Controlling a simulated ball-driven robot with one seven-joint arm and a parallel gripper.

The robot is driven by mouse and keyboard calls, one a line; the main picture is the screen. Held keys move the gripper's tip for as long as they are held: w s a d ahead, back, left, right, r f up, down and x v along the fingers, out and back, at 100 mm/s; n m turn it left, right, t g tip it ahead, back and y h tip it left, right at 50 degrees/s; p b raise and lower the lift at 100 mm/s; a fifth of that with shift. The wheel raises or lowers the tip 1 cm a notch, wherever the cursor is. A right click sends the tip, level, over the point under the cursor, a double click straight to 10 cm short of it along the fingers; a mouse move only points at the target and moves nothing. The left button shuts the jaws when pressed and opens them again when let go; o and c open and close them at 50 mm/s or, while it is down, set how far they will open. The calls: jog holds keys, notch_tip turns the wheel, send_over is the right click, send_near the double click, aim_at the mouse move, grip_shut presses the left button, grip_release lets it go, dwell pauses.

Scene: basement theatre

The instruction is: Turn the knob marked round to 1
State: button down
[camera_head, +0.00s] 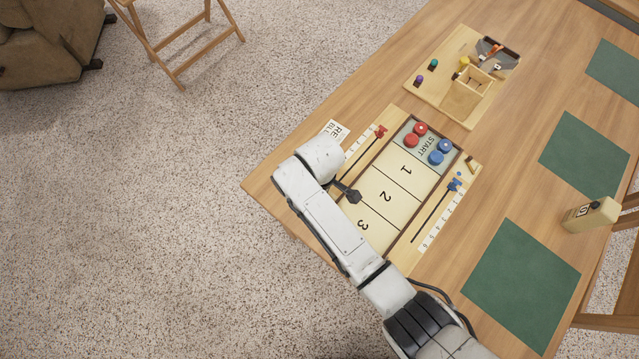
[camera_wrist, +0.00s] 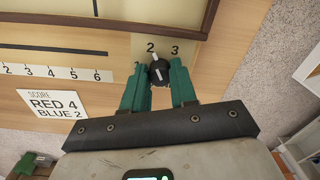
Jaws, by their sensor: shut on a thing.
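A black round knob (camera_wrist: 160,74) with a white pointer line stands on a pale plate (camera_wrist: 192,49) in the wrist view. The plate bears a 2, a 3 and, at the left, a 1 partly hidden by a finger. The pointer line is nearly upright in the picture, its upper end towards the 2. My gripper (camera_wrist: 161,78) has its two green fingers shut on the knob, one on each side. In the head view my arm covers the knob and the fingers.
A shuffleboard-like game board (camera_head: 374,186) with numbered zones lies beside my arm, red and blue pucks (camera_head: 419,128) at its START end. A score card (camera_wrist: 55,112) reads RED 4, BLUE 2. A wooden tray (camera_head: 437,80) and green mats (camera_head: 520,285) lie farther off.

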jog(key=n, duration=0.6)
jog(key=shift+w+n+p, duration=0.1)
jog(key=shift+n+p, duration=0.2)
jog(key=n, duration=0.6)
jog(key=shift+a, duration=0.1)
dwell(0.3)
jog(key=c, duration=0.9)
grip_release()
notch_tip(320, 180, up, 11)
jog(key=b, duration=0.1)
jog(key=shift+a+f, duration=0.1)
jog(key=shift+f, duration=0.05)
